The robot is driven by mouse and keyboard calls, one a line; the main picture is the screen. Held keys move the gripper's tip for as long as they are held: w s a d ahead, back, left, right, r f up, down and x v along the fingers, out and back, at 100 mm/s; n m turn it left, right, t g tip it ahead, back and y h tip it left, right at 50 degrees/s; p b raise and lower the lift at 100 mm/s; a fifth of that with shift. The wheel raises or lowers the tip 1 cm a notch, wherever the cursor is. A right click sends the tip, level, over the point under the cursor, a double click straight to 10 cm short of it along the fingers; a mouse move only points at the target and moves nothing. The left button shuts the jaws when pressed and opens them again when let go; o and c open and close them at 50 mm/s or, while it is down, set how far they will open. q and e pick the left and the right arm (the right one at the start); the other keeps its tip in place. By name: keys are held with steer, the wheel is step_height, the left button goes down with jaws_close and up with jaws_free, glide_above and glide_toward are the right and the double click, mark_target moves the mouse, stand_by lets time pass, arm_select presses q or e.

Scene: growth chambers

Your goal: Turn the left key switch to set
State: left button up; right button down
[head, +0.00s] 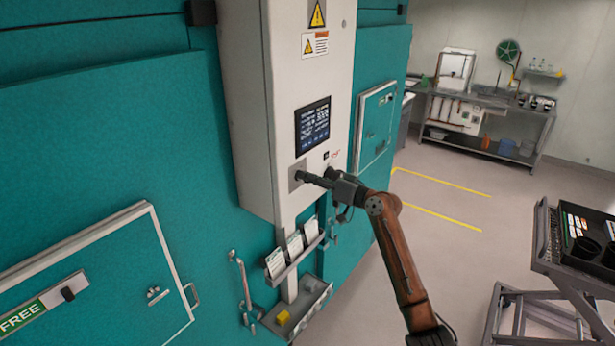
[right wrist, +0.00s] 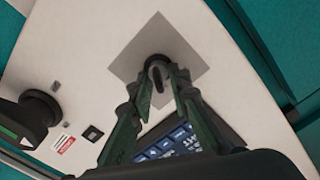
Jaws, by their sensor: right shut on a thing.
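The left key switch (right wrist: 158,68) is a dark round knob with a key part, set on a grey square plate (right wrist: 183,38) on the white control panel. The same plate shows in the head view (head: 293,184), partly hidden by my gripper. My right gripper (head: 305,177) reaches in from the right and is shut on the left key switch. In the right wrist view the fingertips (right wrist: 162,82) sit on either side of the key, which they partly hide. I cannot read any position marks on the switch. My left gripper is not in view.
A second dark knob (right wrist: 38,108) stands out from the panel beside it. A touchscreen (head: 313,126) is above. Card holders (head: 293,248) and a small tray (head: 300,310) hang below. Teal chamber doors (head: 100,140) flank the panel. A cart (head: 570,250) stands right; the floor between is clear.

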stand_by(0.4)
steer(key=c, duration=2.2)
jaws_free()
steer(key=shift+o, duration=0.2)
steer(key=v, duration=1.2)
steer(key=shift+w+f, duration=0.1)
